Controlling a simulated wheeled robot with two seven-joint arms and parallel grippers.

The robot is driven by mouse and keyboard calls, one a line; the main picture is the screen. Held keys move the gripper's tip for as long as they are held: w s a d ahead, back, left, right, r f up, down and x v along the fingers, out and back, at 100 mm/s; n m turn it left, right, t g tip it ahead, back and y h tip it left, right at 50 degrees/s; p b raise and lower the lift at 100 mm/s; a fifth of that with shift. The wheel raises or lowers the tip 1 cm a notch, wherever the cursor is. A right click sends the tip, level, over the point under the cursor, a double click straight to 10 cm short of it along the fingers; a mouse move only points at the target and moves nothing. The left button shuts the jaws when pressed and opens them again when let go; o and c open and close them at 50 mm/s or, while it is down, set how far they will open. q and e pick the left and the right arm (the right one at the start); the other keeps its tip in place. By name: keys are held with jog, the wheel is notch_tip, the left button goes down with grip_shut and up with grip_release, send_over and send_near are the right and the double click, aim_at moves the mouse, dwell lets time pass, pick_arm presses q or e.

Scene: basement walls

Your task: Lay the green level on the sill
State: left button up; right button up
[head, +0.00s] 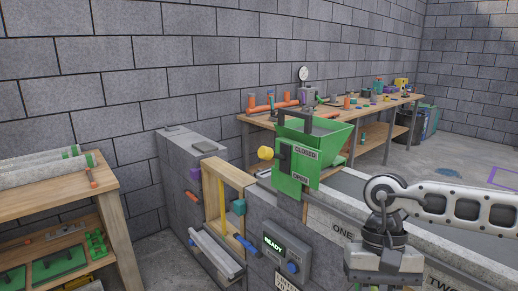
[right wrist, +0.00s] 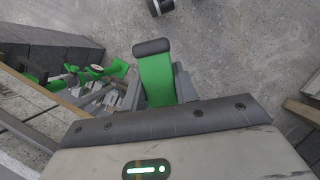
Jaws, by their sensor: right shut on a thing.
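My right gripper (right wrist: 158,90) is shut on a green bar with a dark end cap, which looks like the green level (right wrist: 155,72). The sill looks like the pale grey ledge (head: 214,252) below the wooden window frame (head: 209,197), left of centre, and is bare. My left gripper is not in view.
A green hopper (head: 304,173) with a yellow knob stands on the block wall (head: 345,190), between my right arm and the frame. A control box (head: 285,256) reading READY is right of the ledge. Wooden benches stand at left (head: 40,208) and back (head: 352,112).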

jog(key=shift+f+n+h, duration=0.3)
jog(key=shift+f+n, duration=0.35)
jog(key=shift+n, duration=0.15)
jog(key=shift+r, duration=0.15)
